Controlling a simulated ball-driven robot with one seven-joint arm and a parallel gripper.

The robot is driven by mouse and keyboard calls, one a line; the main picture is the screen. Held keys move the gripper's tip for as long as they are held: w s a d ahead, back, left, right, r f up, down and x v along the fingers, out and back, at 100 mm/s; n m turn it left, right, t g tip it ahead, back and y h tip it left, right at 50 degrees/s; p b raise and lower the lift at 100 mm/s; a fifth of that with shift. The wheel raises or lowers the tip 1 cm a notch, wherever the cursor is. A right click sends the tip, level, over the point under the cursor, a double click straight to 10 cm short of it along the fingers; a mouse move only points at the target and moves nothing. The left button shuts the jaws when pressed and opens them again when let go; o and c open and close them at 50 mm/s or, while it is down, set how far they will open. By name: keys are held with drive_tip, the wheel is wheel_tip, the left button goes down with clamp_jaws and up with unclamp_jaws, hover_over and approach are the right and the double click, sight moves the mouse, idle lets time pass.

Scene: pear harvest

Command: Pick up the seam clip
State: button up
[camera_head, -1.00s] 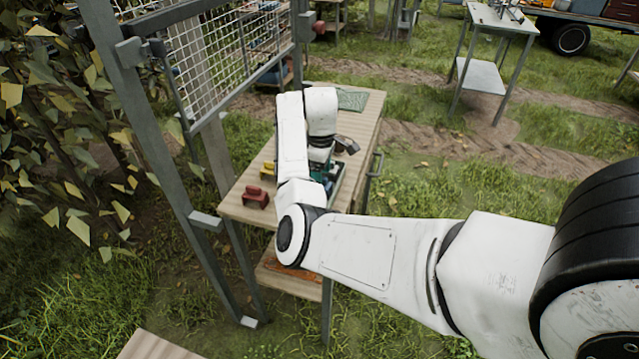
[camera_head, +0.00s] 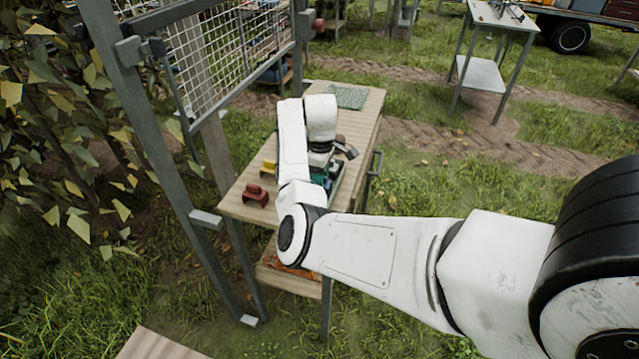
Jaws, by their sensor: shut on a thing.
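My gripper (camera_head: 345,149) is the dark part at the right of my white wrist, low over the wooden table. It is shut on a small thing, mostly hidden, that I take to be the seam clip. A brown bit shows just behind the gripper, but I cannot tell whether it belongs to that thing. I cannot see whether the held thing still touches the table.
On the wooden table (camera_head: 367,110) are a red clamp-like part (camera_head: 255,195), a yellow part (camera_head: 268,168), a green mat (camera_head: 347,96) and a teal tray partly behind my wrist. A metal frame with wire mesh (camera_head: 205,60) stands close on the left.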

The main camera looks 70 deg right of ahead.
drive_tip(key=shift+c, duration=0.6)
drive_tip(key=shift+r, duration=0.1)
drive_tip(key=shift+r, duration=0.45)
wheel_tip(320, 180, up, 2)
drive_tip(key=shift+r, duration=0.1)
drive_tip(key=s+a+r+p, duration=0.3)
drive_tip(key=s+r, duration=0.6)
drive_tip(key=s, duration=0.4)
drive_tip(key=shift+s+r+p, duration=0.3)
drive_tip(key=shift+r+p, duration=0.1)
drive_tip(key=shift+p, duration=0.35)
